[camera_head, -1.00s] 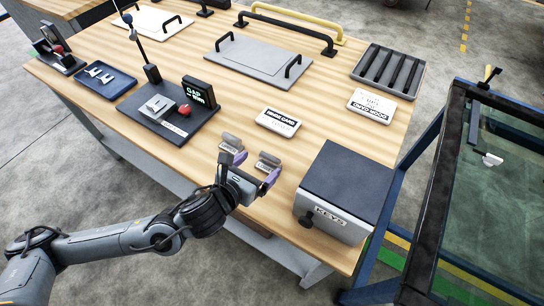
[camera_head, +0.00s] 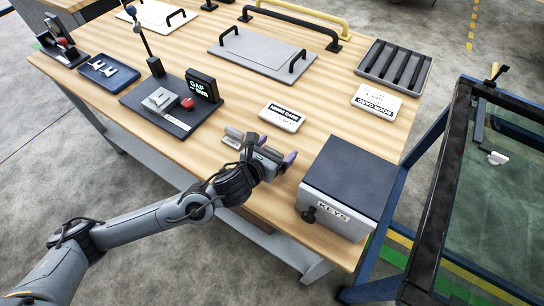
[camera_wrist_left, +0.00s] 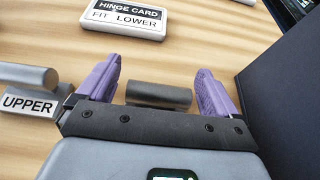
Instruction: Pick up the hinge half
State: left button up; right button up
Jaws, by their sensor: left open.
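One hinge half, a grey barrel on a block marked UPPER (camera_wrist_left: 30,88), stands left of my left gripper in the left wrist view. It also shows in the head view (camera_head: 233,136). A second hinge half (camera_wrist_left: 158,95) shows only its grey barrel, lying between the two purple fingers of my left gripper (camera_wrist_left: 157,75). Its lower part and any label are hidden behind the gripper body. In the head view the left gripper (camera_head: 277,150) is open over that spot and covers this hinge half. I cannot tell whether the fingers touch it. My right gripper is not in view.
The hinge card (camera_head: 282,116), reading FIT LOWER in the wrist view (camera_wrist_left: 125,18), lies just beyond. A dark-topped KEYS box (camera_head: 348,188) stands close on the right. A gauge stand (camera_head: 172,110) is to the left. Bare wood lies between card and grey panel.

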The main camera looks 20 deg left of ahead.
pick_arm(q)
jog(key=c, duration=1.3)
jog(key=shift+r+p, duration=2.35)
jog(key=shift+r, duration=2.75)
